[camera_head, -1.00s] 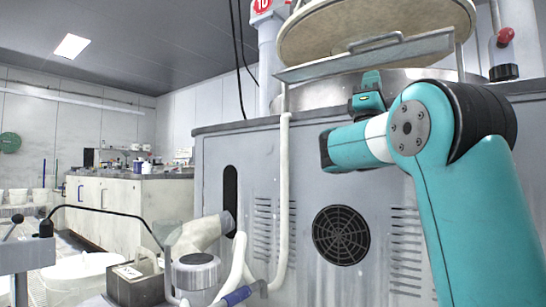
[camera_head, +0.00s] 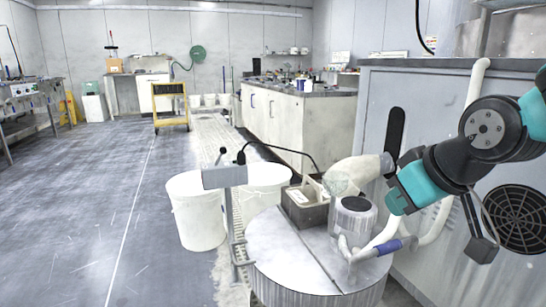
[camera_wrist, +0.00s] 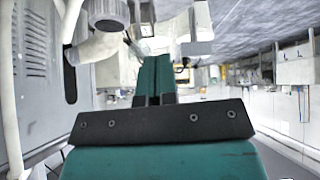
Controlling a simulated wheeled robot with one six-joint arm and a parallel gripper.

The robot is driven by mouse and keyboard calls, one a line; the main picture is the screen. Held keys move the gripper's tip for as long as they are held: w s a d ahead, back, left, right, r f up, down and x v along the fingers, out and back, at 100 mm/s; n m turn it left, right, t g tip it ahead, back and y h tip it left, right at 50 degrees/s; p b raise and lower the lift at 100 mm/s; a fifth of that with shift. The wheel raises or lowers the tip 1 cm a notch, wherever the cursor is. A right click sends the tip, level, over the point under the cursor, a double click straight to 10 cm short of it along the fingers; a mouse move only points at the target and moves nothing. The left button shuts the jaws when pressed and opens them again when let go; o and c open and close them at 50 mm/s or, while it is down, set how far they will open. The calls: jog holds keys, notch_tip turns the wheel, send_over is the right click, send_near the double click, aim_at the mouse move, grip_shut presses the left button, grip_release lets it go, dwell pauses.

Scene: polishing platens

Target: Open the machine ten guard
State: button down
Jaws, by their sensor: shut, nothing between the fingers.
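Machine ten's grey cabinet (camera_head: 375,95) stands at the right edge of the head view, cut off. Its guard is not clearly in view; only a pale metal part (camera_head: 495,5) shows at the top right corner. My gripper (camera_head: 402,200) is in front of the cabinet, low, beside the pale hose and the canister, apart from the guard. In the wrist view my gripper (camera_wrist: 155,75) shows two teal fingers side by side, shut and empty. The cabinet's grey side (camera_wrist: 35,80) fills the left of that view.
A round metal-topped drum (camera_head: 290,250) carries a canister (camera_head: 352,217) and a grey box (camera_head: 303,205) close to my gripper. White buckets (camera_head: 197,225) and a post-mounted control box (camera_head: 224,176) stand left of it. The floor (camera_head: 85,210) farther left is open.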

jog(key=s+a+r+n+g+y+p, duration=0.1)
jog(key=s+a+g+p, duration=0.25)
jog(key=s, duration=0.55)
jog(key=s+a+r+n+g+y+p, duration=0.1)
jog(key=s+a+r+g+p, duration=0.2)
jog(key=s, duration=0.5)
notch_tip(320, 180, up, 33)
jog(key=p, duration=3.4)
jog(key=shift+w+a+g, duration=0.15)
jog(key=shift+a+g, duration=0.05)
jog(key=shift+g, duration=0.15)
jog(key=c, duration=1.7)
grip_release()
jog(key=shift+r, duration=0.15)
jog(key=o, duration=0.3)
jog(key=shift+p, duration=0.3)
jog(key=shift+o, duration=1.3)
jog(key=shift+d, duration=0.1)
